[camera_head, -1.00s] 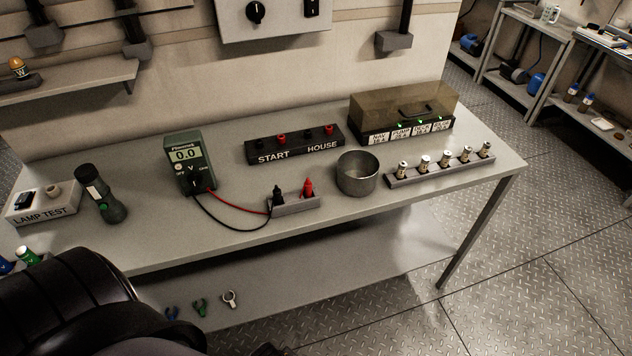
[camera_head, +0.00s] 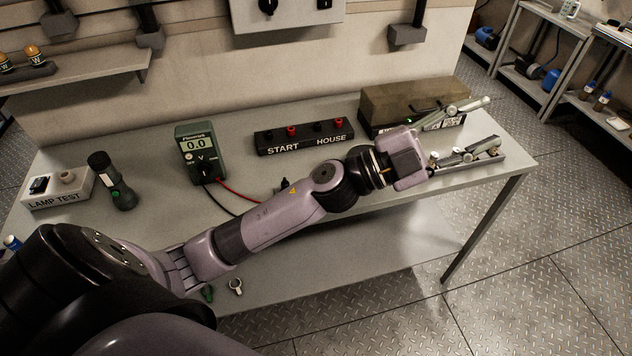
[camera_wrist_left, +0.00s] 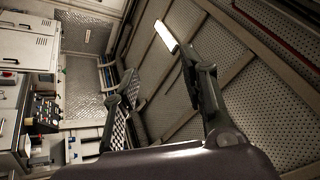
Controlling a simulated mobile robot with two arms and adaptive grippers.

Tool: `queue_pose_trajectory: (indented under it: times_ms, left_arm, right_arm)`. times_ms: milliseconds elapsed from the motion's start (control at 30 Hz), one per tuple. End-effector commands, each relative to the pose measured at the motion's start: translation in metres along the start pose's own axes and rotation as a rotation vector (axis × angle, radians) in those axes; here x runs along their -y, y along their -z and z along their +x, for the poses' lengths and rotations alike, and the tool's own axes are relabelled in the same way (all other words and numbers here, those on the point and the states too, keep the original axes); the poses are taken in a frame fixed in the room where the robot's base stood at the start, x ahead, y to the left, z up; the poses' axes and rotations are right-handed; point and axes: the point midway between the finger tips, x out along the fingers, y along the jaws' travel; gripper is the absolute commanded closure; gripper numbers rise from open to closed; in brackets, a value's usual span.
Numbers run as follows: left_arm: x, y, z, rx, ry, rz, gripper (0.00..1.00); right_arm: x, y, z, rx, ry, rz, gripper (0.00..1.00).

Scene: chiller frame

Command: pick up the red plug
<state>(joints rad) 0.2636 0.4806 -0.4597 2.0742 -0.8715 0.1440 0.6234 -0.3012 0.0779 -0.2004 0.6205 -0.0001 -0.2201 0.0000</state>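The red plug is hidden in the head view behind my left arm, which stretches across the table. The red lead (camera_head: 236,194) runs from the multimeter (camera_head: 200,152) toward the hidden spot. The top of the black plug (camera_head: 283,186) just shows above the arm. My left gripper (camera_head: 490,122) is past the plugs, over the right end of the table, with its fingers spread and nothing between them. My right gripper is not in view.
The START/HOUSE socket block (camera_head: 304,138) stands behind the arm. A flashlight (camera_head: 112,180) and LAMP TEST box (camera_head: 58,188) stand at left. The metal cup is hidden.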

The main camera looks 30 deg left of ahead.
Motion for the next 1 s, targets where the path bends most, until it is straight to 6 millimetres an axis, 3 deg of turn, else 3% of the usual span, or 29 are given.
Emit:
queue_pose_trajectory:
  times_ms: [100, 200, 333, 433, 567, 700, 800, 900, 1000]
  left_arm:
    - [-0.029, 0.025, 0.011, -0.193, -0.247, 0.137, 0.60]
    - [-0.057, 0.026, 0.003, -0.291, -0.489, 0.238, 0.60]
    - [-0.081, 0.000, -0.026, -0.322, -0.836, 0.354, 0.60]
    - [-0.081, -0.036, -0.059, -0.266, -1.111, 0.427, 0.60]
    - [-0.049, -0.090, -0.111, -0.082, -1.455, 0.489, 0.60]
    - [0.014, -0.130, -0.166, 0.203, -1.743, 0.498, 0.60]
    - [0.057, -0.142, -0.197, 0.392, -1.871, 0.475, 0.60]
    - [0.086, -0.146, -0.217, 0.524, -1.941, 0.451, 0.60]
    - [0.097, -0.146, -0.227, 0.587, -1.974, 0.434, 0.60]
  right_arm:
    - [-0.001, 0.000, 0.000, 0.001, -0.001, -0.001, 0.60]
    - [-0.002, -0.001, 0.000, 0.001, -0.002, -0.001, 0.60]
    - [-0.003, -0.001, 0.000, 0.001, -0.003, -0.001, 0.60]
    - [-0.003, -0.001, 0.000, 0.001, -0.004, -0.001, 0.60]
    - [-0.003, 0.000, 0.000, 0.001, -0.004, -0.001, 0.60]
    - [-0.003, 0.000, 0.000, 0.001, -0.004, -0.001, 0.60]
    - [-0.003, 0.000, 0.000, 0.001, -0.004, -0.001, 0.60]
    - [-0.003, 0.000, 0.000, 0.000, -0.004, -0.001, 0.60]
    - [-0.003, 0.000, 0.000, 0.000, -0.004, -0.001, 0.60]
